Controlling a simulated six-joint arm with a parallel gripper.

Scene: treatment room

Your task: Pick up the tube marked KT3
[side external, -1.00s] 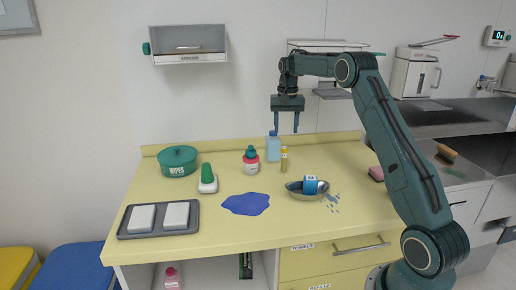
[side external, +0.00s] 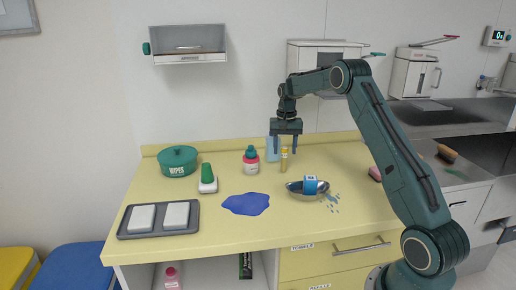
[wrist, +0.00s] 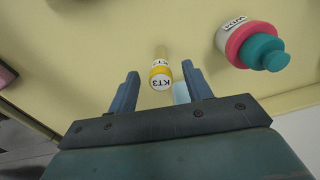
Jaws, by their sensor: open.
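The tube marked KT3 (side external: 284,160) stands upright on the yellow counter, slim and yellow with a white label. In the wrist view its labelled top (wrist: 161,80) shows between and just beyond the two blue fingers. My gripper (side external: 286,148) is open and points down just above the tube, with nothing held. In the wrist view the open gripper (wrist: 162,85) has one finger on each side of the tube, apart from it.
A pink and white bottle with a teal cap (side external: 251,160) stands left of the tube. A pale blue bottle (side external: 272,149) is close behind it. A blue puddle (side external: 246,204) is front left.

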